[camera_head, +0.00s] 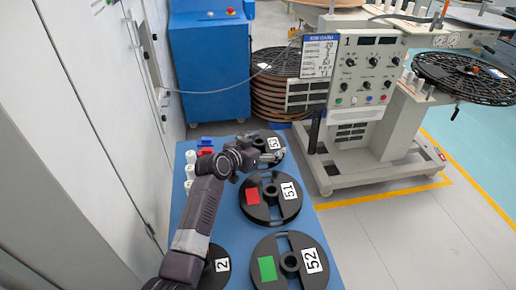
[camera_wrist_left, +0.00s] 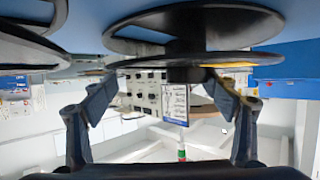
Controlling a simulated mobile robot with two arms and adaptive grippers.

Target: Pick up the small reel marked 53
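The small black reel marked 53 (camera_head: 276,157) lies on the blue table at its far end, with its white label facing up. My left gripper (camera_head: 262,152) is over it and hides part of its near left side. In the left wrist view, which appears upside down, the reel (camera_wrist_left: 195,20) fills the top of the picture, and its dark hub (camera_wrist_left: 190,74) shows between the spread fingers. My left gripper (camera_wrist_left: 165,90) is open there, with nothing seen between its fingers touching them. My right gripper is not in view.
Reels marked 51 (camera_head: 286,210) and 52 (camera_head: 262,246) lie nearer on the blue table (camera_head: 232,226); another reel (camera_head: 214,252) is partly behind my arm. White cylinders (camera_head: 190,157) and red and blue pieces (camera_head: 205,146) stand left. A rewind machine (camera_head: 367,75) stands right.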

